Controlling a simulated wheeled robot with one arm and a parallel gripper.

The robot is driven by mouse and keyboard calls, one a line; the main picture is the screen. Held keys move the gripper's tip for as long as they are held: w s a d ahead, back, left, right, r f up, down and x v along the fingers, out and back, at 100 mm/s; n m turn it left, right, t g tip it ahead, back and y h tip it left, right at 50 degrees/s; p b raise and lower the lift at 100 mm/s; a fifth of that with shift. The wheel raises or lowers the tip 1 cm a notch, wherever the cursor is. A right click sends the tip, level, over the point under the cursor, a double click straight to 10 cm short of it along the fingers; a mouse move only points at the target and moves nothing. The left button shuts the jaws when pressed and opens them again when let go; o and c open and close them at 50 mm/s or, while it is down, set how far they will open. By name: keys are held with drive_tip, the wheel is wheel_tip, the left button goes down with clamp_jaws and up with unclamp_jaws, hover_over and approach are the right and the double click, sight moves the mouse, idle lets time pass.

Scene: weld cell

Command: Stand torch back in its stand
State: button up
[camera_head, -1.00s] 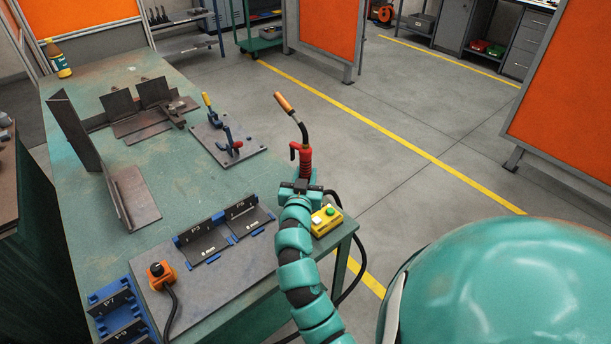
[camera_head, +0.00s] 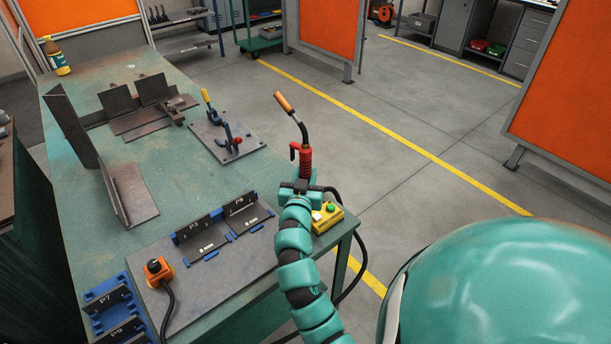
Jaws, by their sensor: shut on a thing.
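The torch (camera_head: 305,162) has a red handle with a trigger, a bent black neck and an orange-copper nozzle at the top. It stands nearly upright in my gripper (camera_head: 302,184), nozzle upward and leaning a little left. My gripper is shut on the lower part of the handle, above the right edge of the green table (camera_head: 170,160) in the picture. The jaws and wrist hide the torch's bottom end. A black cable curves down to the right of my gripper. I cannot make out a torch stand in this view.
A yellow button box (camera_head: 327,217) is close beside my wrist. Floor to the right is clear.

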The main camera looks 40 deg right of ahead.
drive_tip(key=o, duration=1.2)
drive_tip(key=shift+c, duration=0.2)
drive_tip(key=shift+s+a+f, duration=0.15)
drive_tip(key=shift+s+a, duration=0.2)
drive_tip(key=shift+a, duration=0.05)
drive_tip(key=v, duration=1.6)
drive_tip(key=shift+s+r+b, duration=0.25)
drive_tip(key=shift+b, duration=0.2)
